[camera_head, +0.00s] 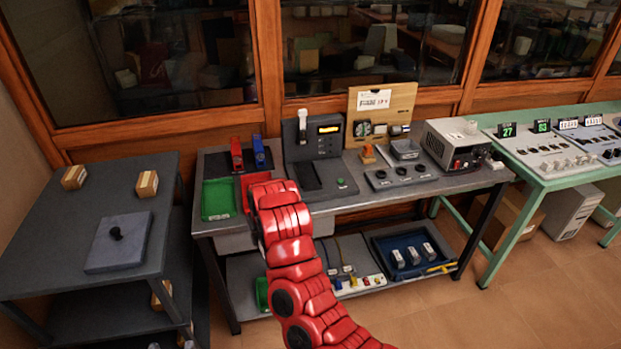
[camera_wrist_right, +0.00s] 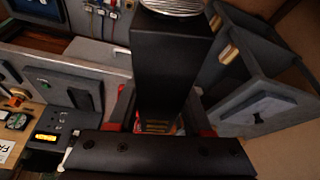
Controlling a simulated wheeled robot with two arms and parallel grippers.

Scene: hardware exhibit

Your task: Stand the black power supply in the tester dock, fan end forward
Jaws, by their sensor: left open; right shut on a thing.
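In the right wrist view, my right gripper (camera_wrist_right: 158,128) is shut on the black power supply (camera_wrist_right: 172,65). Its round silver fan grille (camera_wrist_right: 172,8) is at the top of the picture, away from the gripper's palm. The tester dock (camera_head: 315,140) is a dark upright unit with a lit orange display, at the back of the grey bench in the head view. Its display also shows at lower left in the wrist view (camera_wrist_right: 46,138), and the held supply is apart from it. One of my red arms crosses the head view; no gripper fingers are discernible there. My left gripper is not discernible.
The grey bench (camera_head: 440,186) carries a green tray (camera_head: 218,199), red (camera_head: 236,154) and blue (camera_head: 262,152) upright items, a control panel (camera_head: 402,175) and a beige instrument (camera_head: 452,143). A dark cart (camera_head: 60,230) stands left. Open floor lies at lower right.

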